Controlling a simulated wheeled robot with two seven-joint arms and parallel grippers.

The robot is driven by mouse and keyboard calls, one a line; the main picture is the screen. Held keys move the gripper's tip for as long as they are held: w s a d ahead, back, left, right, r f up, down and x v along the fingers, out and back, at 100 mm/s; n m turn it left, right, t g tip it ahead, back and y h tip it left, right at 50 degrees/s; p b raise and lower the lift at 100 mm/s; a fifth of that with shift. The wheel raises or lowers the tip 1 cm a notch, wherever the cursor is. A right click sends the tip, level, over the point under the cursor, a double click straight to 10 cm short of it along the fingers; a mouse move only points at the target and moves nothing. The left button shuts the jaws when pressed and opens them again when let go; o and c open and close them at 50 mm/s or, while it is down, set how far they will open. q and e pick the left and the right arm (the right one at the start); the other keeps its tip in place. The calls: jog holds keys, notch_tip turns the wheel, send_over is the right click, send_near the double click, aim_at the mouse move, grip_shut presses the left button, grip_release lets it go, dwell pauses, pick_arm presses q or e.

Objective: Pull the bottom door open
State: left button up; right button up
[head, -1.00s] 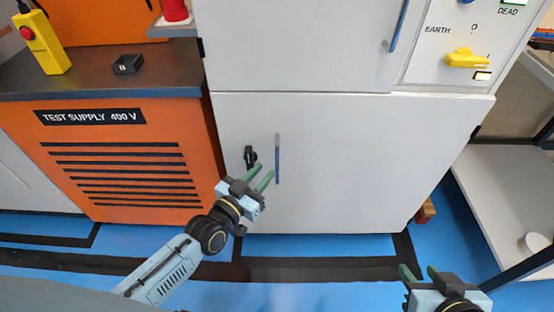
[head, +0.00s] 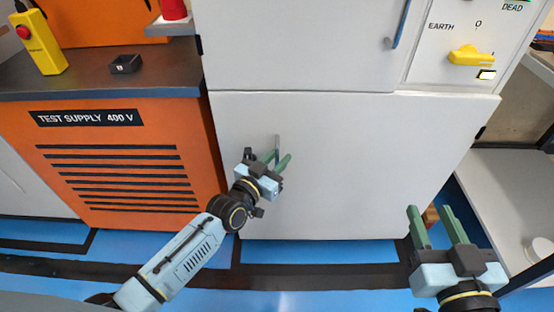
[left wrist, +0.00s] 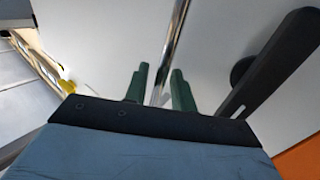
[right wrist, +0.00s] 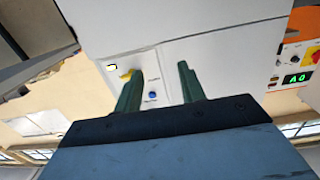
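The bottom door (head: 350,165) is a white panel and looks closed. Its upright bar handle (head: 277,142) is near the door's left side. My left gripper (head: 276,160) is at the handle with its green fingers apart. In the left wrist view the metal bar (left wrist: 172,50) runs between the two fingers of the left gripper (left wrist: 160,85), with gaps visible; whether either finger touches it I cannot tell. A black lever (left wrist: 272,68) is beside the bar in that view. My right gripper (head: 437,222) is open and empty at the lower right, apart from the door.
An orange test supply cabinet (head: 190,160) stands directly left of the door. Above is the upper door (head: 300,45), with a yellow earth switch (head: 470,55) to its right. A white shelf (head: 505,200) and dark frame stand at the right. Blue floor is clear in front.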

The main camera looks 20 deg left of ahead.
pick_arm(q)
grip_shut()
